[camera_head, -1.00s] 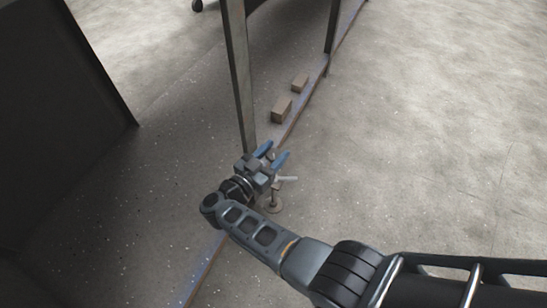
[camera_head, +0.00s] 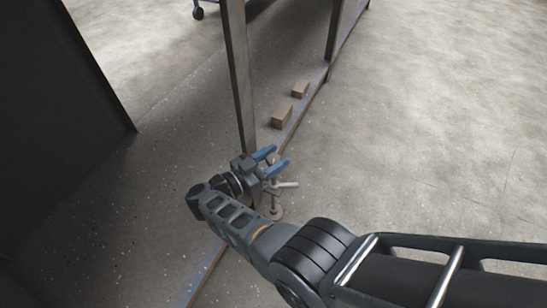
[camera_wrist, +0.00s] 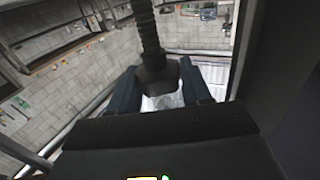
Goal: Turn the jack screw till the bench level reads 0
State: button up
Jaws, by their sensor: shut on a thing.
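The jack screw (camera_head: 287,184) shows in the head view as a small upright post with a pale cross bar, above a round foot (camera_head: 276,213) on the floor. In the wrist view its dark threaded rod (camera_wrist: 149,32) comes down from the top to a wider dark hub (camera_wrist: 157,78). My gripper (camera_head: 272,161), with blue fingers, is at the upper part of the jack. In the wrist view my gripper (camera_wrist: 160,92) has one finger on each side of the hub and is shut on it. The bench level and its reading are not in view.
A metal leg (camera_head: 240,85) stands just behind my gripper. Two brown blocks (camera_head: 282,117) (camera_head: 300,90) lie on the floor beyond, along a brown floor edge (camera_head: 318,85). A dark panel (camera_head: 60,110) is at the left. The floor to the right is clear.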

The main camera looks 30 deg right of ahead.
jog(key=o, duration=1)
jog(key=shift+c, duration=0.2)
jog(key=n+t+p, duration=0.1)
jog(key=t, duration=0.1)
jog(key=n+t+y+p, duration=0.2)
jog(key=t, duration=0.1)
jog(key=shift+s+d+r+n+t+p, duration=0.15)
jog(key=shift+r+n+t+p, duration=0.15)
jog(key=shift+n+p, duration=0.1)
jog(key=n+t+y+p, duration=0.3)
jog(key=n+t, duration=0.1)
jog(key=t, duration=0.1)
jog(key=shift+f+y, duration=0.1)
jog(key=shift+y, duration=0.3)
jog(key=n+t+y, duration=0.2)
jog(key=y, duration=0.1)
jog(key=shift+f+n+p, duration=0.15)
jog(key=shift+n+p, duration=0.15)
jog(key=shift+p, duration=0.1)
jog(key=shift+f+n+t+y+b, duration=0.1)
jog(key=shift+n+t+y+b, duration=0.45)
jog(key=shift+n+y, duration=0.75)
jog(key=shift+f+n+t+y+b, duration=0.1)
jog(key=shift+n+t+y+b, duration=0.45)
jog(key=shift+y, duration=1.25)
